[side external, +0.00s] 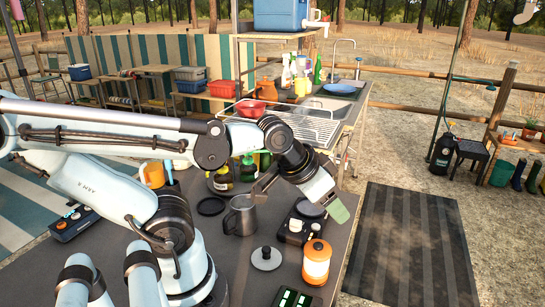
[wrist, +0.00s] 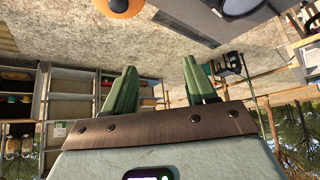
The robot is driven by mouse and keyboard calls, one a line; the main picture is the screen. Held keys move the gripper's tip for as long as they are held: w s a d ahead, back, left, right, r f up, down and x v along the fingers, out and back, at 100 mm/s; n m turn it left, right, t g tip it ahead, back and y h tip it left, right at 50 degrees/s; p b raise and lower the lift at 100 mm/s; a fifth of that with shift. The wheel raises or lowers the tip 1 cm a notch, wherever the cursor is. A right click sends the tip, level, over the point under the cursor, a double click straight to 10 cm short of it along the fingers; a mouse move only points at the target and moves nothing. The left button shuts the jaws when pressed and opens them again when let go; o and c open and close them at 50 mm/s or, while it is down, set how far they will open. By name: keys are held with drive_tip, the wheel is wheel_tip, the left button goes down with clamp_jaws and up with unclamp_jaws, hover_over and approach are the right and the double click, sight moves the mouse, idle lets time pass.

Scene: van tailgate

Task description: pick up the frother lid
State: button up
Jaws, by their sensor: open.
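A grey round lid with a dark knob (side external: 266,258) lies on the dark table in front of my arm. A flat black disc (side external: 211,206) lies farther back, left of a steel pitcher (side external: 241,217). I cannot tell for certain which of the two is the frother lid. My gripper (side external: 300,200) is above the table, beyond the grey lid and to its upper right. In the wrist view, its green fingers (wrist: 160,70) are apart with nothing between them. Neither lid can be made out in the wrist view.
An orange and white lantern (side external: 316,263) stands right of the grey lid. A black device with pale knobs (side external: 300,226) sits behind it, close to my gripper. A striped mat (side external: 415,245) lies on the ground.

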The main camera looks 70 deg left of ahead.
drive_tip(key=shift+c, duration=0.4)
drive_tip(key=n+g, duration=0.6)
drive_tip(key=n, duration=2.3)
approach(266, 248)
drive_tip(key=shift+h, duration=0.4)
drive_tip(key=shift+w+f, duration=0.15)
drive_tip(key=shift+f, duration=1.4)
drive_tip(key=shift+w+f, duration=0.2)
drive_tip(key=shift+f, duration=1.35)
drive_tip(key=shift+w+f, duration=0.15)
drive_tip(key=shift+f, duration=1.35)
clamp_jaws()
